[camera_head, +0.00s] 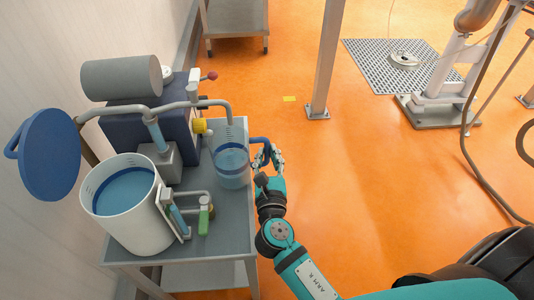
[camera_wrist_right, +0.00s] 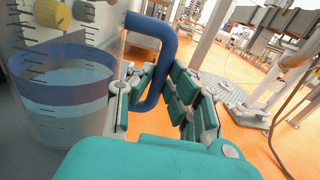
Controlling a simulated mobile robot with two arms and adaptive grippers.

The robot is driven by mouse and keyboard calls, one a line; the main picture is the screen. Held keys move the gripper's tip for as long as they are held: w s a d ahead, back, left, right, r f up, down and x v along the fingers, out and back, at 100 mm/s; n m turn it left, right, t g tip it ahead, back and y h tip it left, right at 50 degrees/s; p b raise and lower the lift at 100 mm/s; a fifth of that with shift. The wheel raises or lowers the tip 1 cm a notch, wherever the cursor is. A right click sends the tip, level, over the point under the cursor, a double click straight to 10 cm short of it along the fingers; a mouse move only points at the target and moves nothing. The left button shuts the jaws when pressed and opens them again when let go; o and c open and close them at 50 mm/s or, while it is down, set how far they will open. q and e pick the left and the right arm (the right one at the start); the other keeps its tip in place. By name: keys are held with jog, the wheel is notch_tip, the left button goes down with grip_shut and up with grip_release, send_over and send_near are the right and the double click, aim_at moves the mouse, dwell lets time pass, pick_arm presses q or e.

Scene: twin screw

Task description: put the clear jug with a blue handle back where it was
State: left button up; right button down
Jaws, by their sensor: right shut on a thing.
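The clear jug (camera_head: 231,166) stands upright at the right edge of the grey cart in the head view, with blue liquid inside. A grey pipe ends above its open top. Its blue handle (camera_head: 262,141) points right, over the floor side. My right gripper (camera_head: 268,160) is shut on this handle. In the right wrist view the jug (camera_wrist_right: 70,105) fills the left side, and the blue handle (camera_wrist_right: 158,60) runs between the fingers of my right gripper (camera_wrist_right: 160,100). The jug's base looks to rest on the cart top. My left gripper is not in view.
A round blue lid (camera_head: 48,155) is at the left. Orange floor to the right is open around a metal post (camera_head: 325,60).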

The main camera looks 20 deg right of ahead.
jog(key=shift+x, duration=0.95)
jog(key=shift+w+f+b, duration=0.1)
jog(key=shift+f+b, duration=0.45)
jog(key=shift+f, duration=0.15)
jog(key=shift+r, duration=0.15)
jog(key=c, duration=1.7)
grip_release()
jog(key=shift+f, duration=0.25)
jog(key=o, duration=0.4)
jog(key=shift+r, duration=0.1)
